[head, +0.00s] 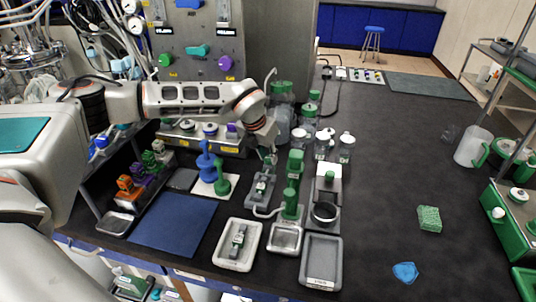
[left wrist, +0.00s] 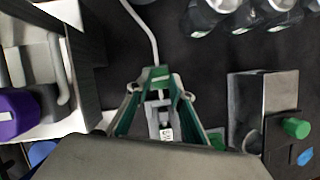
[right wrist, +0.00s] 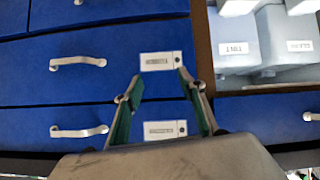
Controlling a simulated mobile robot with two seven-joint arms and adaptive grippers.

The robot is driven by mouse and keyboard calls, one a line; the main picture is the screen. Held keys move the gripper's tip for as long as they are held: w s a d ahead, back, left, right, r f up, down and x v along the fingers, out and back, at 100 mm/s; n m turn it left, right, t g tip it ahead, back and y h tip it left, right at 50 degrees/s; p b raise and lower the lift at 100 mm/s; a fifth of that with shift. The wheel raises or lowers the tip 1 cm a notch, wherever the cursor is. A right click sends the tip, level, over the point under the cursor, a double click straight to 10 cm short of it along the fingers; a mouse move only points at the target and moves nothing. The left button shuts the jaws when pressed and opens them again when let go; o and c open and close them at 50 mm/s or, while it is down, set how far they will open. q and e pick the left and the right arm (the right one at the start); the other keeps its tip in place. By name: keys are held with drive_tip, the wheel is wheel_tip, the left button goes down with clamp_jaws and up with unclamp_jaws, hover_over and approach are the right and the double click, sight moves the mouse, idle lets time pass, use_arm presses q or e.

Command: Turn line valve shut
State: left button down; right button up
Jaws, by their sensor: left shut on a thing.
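The line valve (head: 262,187) is a small grey block with a pale label and a green handle, on a grey base near the middle of the bench. A pale tube joins it. My left gripper (head: 270,158) reaches down over it from behind. In the left wrist view, my left gripper (left wrist: 158,84) is shut on the valve's green handle (left wrist: 155,73), with the grey valve body (left wrist: 160,110) between and below the fingers. The handle's exact angle is hard to tell. My right gripper (right wrist: 157,90) is open and empty in front of blue drawers, outside the head view.
Green-topped fittings (head: 294,175) stand close right of the valve, and a blue-and-green stand (head: 207,165) stands left. Trays (head: 322,262) and a blue mat (head: 172,225) lie in front. Lidded jars (head: 346,146) stand behind right. The bench's right middle is mostly clear.

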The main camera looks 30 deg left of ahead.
use_arm(q)
drive_tip(key=shift+s+f+m, duration=0.15)
drive_tip(key=shift+f+m, duration=0.1)
drive_tip(key=shift+m, duration=0.25)
drive_tip(key=c, duration=1.8)
unclamp_jaws()
drive_tip(key=shift+r, duration=0.1)
drive_tip(key=shift+r, duration=0.1)
drive_tip(key=shift+r, duration=0.25)
drive_tip(key=shift+v, duration=5.7)
drive_tip(key=shift+a+f, duration=0.1)
drive_tip(key=shift+a, duration=0.05)
